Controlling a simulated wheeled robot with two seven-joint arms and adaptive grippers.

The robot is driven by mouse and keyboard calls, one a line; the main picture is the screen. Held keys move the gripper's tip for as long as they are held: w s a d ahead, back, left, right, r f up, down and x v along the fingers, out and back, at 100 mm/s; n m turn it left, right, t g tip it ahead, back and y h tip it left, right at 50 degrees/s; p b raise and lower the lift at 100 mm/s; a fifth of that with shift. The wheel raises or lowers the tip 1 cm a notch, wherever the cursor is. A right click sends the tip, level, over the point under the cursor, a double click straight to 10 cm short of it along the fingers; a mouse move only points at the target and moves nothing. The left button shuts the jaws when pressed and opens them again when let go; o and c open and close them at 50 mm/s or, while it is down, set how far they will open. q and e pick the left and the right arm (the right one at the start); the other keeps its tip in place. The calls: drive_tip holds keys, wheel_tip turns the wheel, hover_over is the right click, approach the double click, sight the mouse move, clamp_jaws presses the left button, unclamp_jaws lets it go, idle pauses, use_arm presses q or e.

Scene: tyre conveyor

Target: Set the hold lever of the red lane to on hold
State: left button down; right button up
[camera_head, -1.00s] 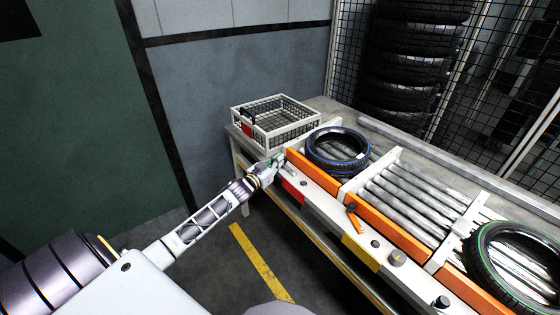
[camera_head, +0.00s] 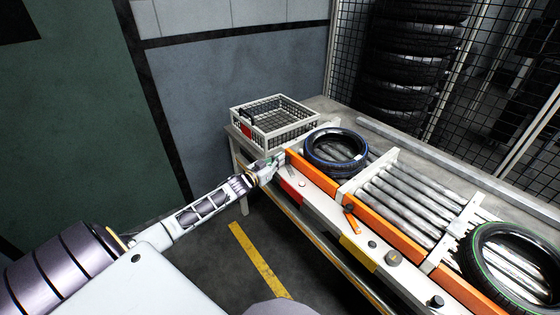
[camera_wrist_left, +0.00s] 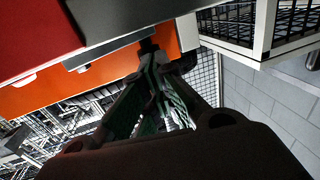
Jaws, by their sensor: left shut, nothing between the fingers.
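The red lane's front carries a red plate (camera_head: 290,190), which shows large in the left wrist view (camera_wrist_left: 35,35). My left gripper (camera_head: 276,160) is shut and empty at the left end of this lane's front, just left of the red plate. In the left wrist view its fingertips (camera_wrist_left: 150,58) are at a small dark part (camera_wrist_left: 148,45) in front of the orange rail. This may be the red lane's hold lever; its setting is hidden, and I cannot tell whether the fingers touch it. My right gripper is not in view.
A blue-lined tyre (camera_head: 336,150) lies on the red lane's rollers. The neighbouring lane has a yellow plate (camera_head: 358,253) and an orange lever (camera_head: 351,222). A green-lined tyre (camera_head: 480,262) lies further right. A wire basket (camera_head: 290,131) stands behind my left gripper.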

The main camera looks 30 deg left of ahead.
use_arm(q)
drive_tip(key=shift+w, duration=0.3)
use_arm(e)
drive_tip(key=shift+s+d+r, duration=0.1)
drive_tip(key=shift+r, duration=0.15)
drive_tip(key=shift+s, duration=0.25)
use_arm(q)
drive_tip(key=shift+s+p, duration=0.15)
drive_tip(key=shift+p, duration=0.15)
